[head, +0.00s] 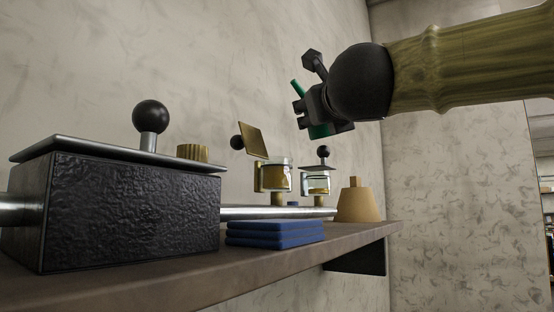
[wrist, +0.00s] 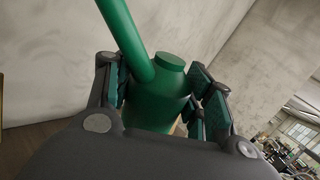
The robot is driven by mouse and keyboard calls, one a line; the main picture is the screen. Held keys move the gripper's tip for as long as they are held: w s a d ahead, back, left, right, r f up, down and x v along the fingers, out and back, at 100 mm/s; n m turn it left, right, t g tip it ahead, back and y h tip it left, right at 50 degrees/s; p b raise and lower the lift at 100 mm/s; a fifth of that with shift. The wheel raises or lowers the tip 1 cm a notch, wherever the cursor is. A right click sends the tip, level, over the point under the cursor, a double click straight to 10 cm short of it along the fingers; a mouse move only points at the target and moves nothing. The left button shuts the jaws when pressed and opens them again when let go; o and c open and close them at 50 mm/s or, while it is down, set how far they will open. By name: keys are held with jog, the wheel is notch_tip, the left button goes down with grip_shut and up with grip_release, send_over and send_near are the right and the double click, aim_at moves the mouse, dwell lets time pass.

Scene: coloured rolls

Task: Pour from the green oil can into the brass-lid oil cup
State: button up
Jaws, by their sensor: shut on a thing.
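My gripper (head: 318,108) is shut on the green oil can (wrist: 160,100) and holds it in the air above the right end of the shelf. The can's spout (wrist: 126,40) shows as a green tube in the wrist view. In the head view the gripper hides most of the can (head: 320,131). The brass-lid oil cup (head: 274,178) is a glass cup on the metal rail, to the left of and below the can. Its brass lid (head: 253,140) stands tilted up with a black knob. The can is apart from the cup.
A second glass cup (head: 317,184) with a dark lid and black knob stands right of the brass-lid cup. Blue folded cloths (head: 274,234), a tan weight-like block (head: 356,203) and a black box (head: 130,205) with a metal top are on the shelf (head: 200,277). A wall stands behind.

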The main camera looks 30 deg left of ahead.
jog(key=shift+w+d+r+m+g+h, duration=0.1)
jog(key=shift+w+r+m+g+h, duration=0.35)
jog(key=shift+r+m, duration=0.35)
jog(key=shift+w+d+f+m+g+h, duration=0.1)
jog(key=shift+w+f+m+g+h, duration=0.25)
jog(key=shift+m+h, duration=0.3)
jog(key=shift+s+f, duration=0.1)
